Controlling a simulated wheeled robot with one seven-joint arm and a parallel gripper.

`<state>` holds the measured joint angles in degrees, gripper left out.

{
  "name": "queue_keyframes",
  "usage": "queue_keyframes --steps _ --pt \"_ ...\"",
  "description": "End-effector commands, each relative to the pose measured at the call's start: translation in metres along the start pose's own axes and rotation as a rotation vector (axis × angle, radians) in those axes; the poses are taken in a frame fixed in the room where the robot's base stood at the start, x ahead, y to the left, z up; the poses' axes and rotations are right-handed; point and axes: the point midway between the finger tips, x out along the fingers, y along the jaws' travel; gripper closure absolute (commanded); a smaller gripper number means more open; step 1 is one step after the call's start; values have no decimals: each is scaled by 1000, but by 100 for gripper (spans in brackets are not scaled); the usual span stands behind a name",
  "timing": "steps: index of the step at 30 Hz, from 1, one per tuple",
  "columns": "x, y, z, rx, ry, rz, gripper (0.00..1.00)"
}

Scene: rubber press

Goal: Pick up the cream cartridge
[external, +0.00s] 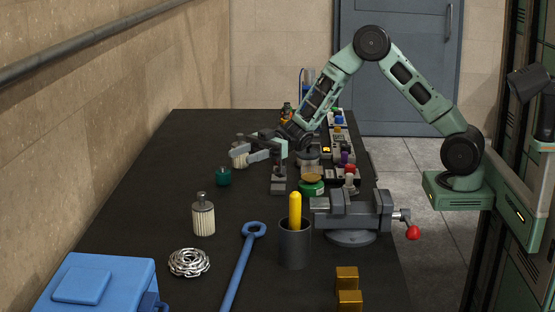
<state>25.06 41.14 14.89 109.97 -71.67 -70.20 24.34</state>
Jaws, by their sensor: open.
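A cream ribbed cartridge (203,218) with a grey cap stands upright on the dark bench, left of the middle in the external view. A second cream cartridge-like thing (237,160) stands farther back, partly hidden by my gripper's fingers. I cannot tell which one the task means. My gripper (242,148) is open, its fingers pointing left at the farther cream thing. The fingers overlap it in the picture; whether they touch or straddle it I cannot tell.
A dark green round thing (223,177) sits just in front of the farther cream thing. A grey vise (350,214), a dark cup (295,247) with a yellow-handled tool, a blue wrench-like tool (242,262) and a blue box (95,287) stand nearer. Several small items crowd the back right.

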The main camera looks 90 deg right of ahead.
Motion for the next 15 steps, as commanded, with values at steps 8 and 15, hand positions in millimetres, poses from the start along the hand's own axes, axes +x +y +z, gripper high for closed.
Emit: queue_keyframes --steps 8,15 --pt "4 -5 52 4 -6 -3 54" --pt "32 -6 54 1 -5 -6 54"
